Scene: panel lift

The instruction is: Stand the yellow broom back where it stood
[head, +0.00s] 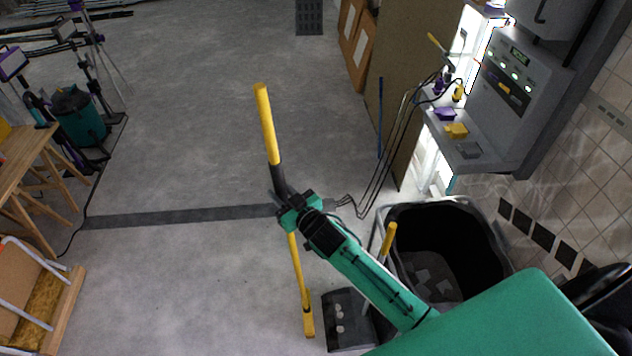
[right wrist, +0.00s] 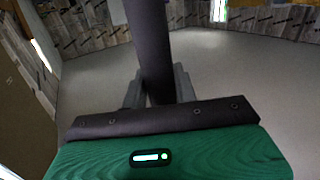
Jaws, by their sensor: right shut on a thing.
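The yellow broom (head: 266,125) has a yellow handle with a dark grip section. My right gripper (head: 293,205) is shut around that dark section, and the dark shaft (right wrist: 152,45) stands between its fingers in the right wrist view. The upper handle rises above the gripper, leaning slightly left in the head view. The lower yellow part runs down to a narrow yellow end (head: 308,325) left of a dark dustpan. I cannot tell whether that end touches the floor. My left gripper is out of view.
The dark dustpan (head: 342,305) with a yellow handle and light scraps stands beside a black bin (head: 385,235). A grey control panel (head: 505,80) with a shelf is at the right wall. A wooden workbench (head: 22,160) is at the left. The middle floor is open.

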